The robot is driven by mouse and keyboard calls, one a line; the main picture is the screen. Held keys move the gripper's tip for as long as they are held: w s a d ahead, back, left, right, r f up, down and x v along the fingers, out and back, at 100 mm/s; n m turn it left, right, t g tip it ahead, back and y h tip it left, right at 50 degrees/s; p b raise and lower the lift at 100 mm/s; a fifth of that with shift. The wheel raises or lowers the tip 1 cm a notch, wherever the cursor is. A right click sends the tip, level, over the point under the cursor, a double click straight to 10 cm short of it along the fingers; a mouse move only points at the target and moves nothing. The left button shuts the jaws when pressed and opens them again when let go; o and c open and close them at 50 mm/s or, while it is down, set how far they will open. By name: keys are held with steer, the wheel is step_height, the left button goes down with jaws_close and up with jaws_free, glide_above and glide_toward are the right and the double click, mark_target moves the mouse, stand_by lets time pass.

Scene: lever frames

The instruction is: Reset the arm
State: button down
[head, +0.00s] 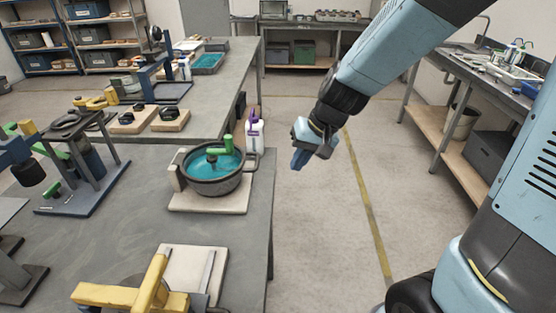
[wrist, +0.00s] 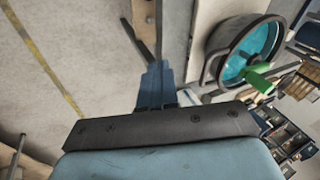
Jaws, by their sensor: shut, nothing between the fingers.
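My arm reaches in from the upper right of the head view. My gripper (head: 299,160) hangs over the open floor, just right of the table edge and apart from everything. Its blue fingers are together and empty. In the wrist view the gripper (wrist: 156,75) shows the closed fingers pointing up the picture. Nearest to it is a round dark basin with teal inside (head: 228,180) and a green-handled lever (head: 222,145), on a pale board. The basin (wrist: 228,65) also shows at the right of the wrist view, beside the fingers and not touched.
The grey table (head: 120,225) holds lever frames, including a yellow-handled one (head: 130,297) at the front. A white bottle with a purple cap (head: 254,135) stands behind the basin. A workbench (head: 480,75) lines the right. The floor (head: 320,220) between is clear.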

steer(key=s+d+r+m+t+h, duration=0.1)
steer(key=s+d+r+t+h, duration=0.1)
steer(key=s+d+r, duration=0.3)
steer(key=s+d+r+t+h, duration=0.2)
steer(key=s+d+r, duration=0.4)
steer(key=d+r, duration=0.5)
steer(key=d, duration=0.4)
steer(key=shift+s+d+r+m+t, duration=0.2)
steer(key=shift+d+r+m+t, duration=0.1)
steer(key=shift+r+m, duration=0.1)
